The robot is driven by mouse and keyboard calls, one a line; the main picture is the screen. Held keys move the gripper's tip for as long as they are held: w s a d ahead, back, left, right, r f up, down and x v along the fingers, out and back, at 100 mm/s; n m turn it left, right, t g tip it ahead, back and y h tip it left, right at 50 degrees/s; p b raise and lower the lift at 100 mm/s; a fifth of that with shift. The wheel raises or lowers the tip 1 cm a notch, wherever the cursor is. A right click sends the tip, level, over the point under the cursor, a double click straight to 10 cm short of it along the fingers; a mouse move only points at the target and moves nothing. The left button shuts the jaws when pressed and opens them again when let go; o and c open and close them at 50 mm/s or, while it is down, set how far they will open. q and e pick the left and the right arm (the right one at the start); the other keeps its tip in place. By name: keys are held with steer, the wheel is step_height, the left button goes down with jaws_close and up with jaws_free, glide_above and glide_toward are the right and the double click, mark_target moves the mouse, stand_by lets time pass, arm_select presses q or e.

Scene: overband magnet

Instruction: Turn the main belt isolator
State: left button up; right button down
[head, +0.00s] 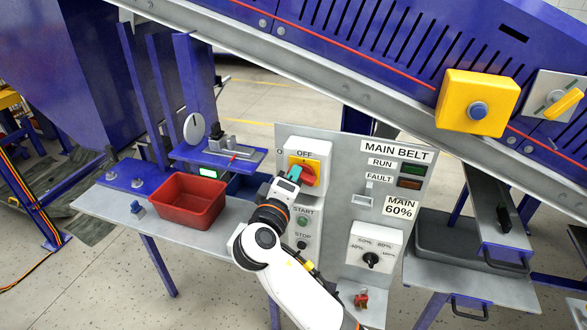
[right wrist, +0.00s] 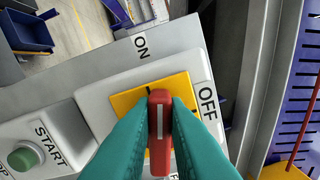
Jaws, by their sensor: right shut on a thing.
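The main belt isolator is a white box with a yellow plate (head: 304,163) and a red handle (head: 309,176), on the grey panel in the head view. OFF is printed above it; the label at its left is mostly hidden. In the right wrist view the red handle (right wrist: 160,150) stands between the teal fingers of my right gripper (right wrist: 158,112), which is shut on it. There the handle's far end points between ON and OFF, closer to the ON side. My right gripper (head: 294,173) partly covers the box in the head view. My left gripper is out of view.
Below the isolator are START (head: 302,222) and STOP buttons. A speed selector (head: 371,260) sits to the lower right, under RUN and FAULT lamps. A red bin (head: 187,201) stands on the bench at left. The conveyor frame (head: 330,75) slopes overhead, with a yellow box (head: 478,103).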

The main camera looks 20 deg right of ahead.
steer(key=shift+a+f+n+p, duration=0.15)
steer(key=shift+n+p, duration=0.4)
steer(key=shift+n, duration=0.35)
steer(key=shift+d+f+n+p, duration=0.1)
steer(key=shift+n+p, duration=0.4)
steer(key=shift+n, duration=0.4)
steer(key=c, duration=1.4)
jaws_free()
steer(key=shift+c, duration=0.2)
steer(key=v, duration=1.2)
steer(key=shift+p, duration=0.45)
